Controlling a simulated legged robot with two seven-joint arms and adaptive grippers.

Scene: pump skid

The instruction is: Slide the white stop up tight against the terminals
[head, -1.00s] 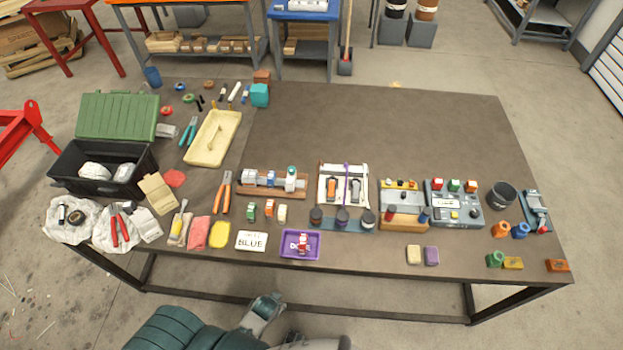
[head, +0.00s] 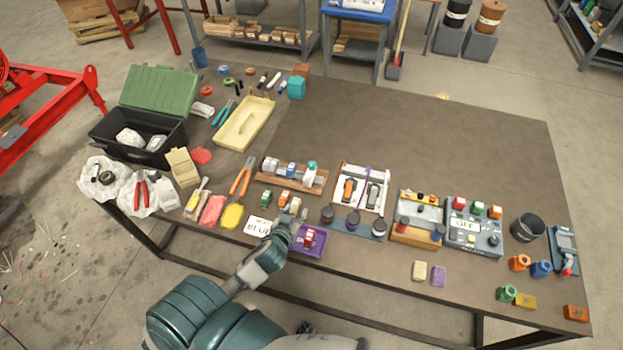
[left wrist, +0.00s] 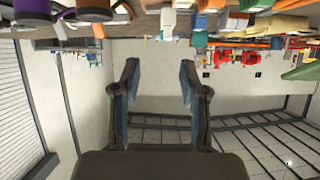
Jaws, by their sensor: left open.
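A short rail on a wooden base (head: 316,188) stands near the middle of the table. Grey and blue terminal blocks (head: 281,168) sit along it. A white piece with a teal top (head: 309,172), likely the stop, sits toward the right end; any gap to the blocks is too small to judge. My left gripper (head: 292,217) is open and empty, in front of the rail near the small coloured blocks and purple tray. In the left wrist view its spread fingers (left wrist: 157,85) have nothing between them. My right gripper does not show.
A purple tray (head: 321,242) and a BLUE sign (head: 257,226) lie close to my left gripper. Orange-handled pliers (head: 242,176) lie left of the rail, a white frame with switches (head: 361,190) right of it. The table's back right is clear.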

